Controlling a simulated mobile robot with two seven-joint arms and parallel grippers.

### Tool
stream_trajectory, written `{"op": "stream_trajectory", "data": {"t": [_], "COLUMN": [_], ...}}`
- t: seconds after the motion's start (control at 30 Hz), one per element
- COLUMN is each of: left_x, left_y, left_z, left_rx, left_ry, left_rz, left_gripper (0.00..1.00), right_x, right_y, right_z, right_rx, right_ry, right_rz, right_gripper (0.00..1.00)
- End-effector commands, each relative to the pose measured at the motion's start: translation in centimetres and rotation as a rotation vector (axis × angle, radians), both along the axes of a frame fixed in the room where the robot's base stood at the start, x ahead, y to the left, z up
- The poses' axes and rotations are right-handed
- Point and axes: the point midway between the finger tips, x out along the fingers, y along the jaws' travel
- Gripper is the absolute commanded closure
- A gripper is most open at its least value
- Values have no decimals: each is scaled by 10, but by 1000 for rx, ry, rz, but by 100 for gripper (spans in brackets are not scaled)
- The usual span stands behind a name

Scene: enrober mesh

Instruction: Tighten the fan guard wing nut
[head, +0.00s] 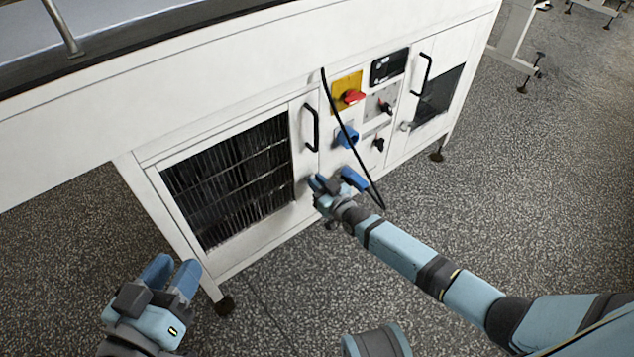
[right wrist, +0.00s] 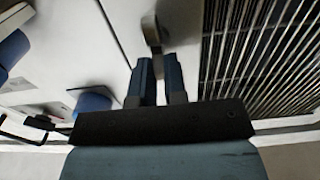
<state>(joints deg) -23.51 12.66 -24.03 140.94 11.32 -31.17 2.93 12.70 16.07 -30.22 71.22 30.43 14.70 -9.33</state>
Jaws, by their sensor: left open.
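The fan guard (head: 228,180), a barred black grille, sits in the white cabinet's lower left panel; its bars also show at right in the right wrist view (right wrist: 262,50). A small grey-brown tab, which looks like the wing nut (right wrist: 152,30), stands on the white panel left of the bars. My right gripper (head: 316,183) is at the grille's right side and hides the nut in the head view. Its blue fingers (right wrist: 160,80) are close together with the tab's lower part between them. My left gripper (head: 175,272) is open and empty, low in front of the cabinet.
A black door handle (head: 311,128) is above my right gripper. Blue sockets (head: 347,136), a red switch (head: 354,97) and a hanging black cable (head: 347,130) are to its right. The speckled floor (head: 520,200) is clear at right.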

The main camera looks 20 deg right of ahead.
Motion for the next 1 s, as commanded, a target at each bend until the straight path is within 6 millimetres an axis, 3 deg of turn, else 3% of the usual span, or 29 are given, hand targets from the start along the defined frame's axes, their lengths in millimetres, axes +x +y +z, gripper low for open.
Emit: {"op": "stream_trajectory", "data": {"t": [0.47, 1.0], "left_x": [0, 0], "left_y": [0, 0], "left_z": [0, -4], "left_rx": [1, 2], "left_ry": [-1, 5], "left_rz": [0, -2], "left_gripper": [57, 57], "right_x": [0, 2], "right_y": [-1, -8], "right_z": [0, -4], "right_rx": [59, 478], "right_ry": [22, 176], "right_rz": [0, 0], "right_gripper": [100, 100]}}
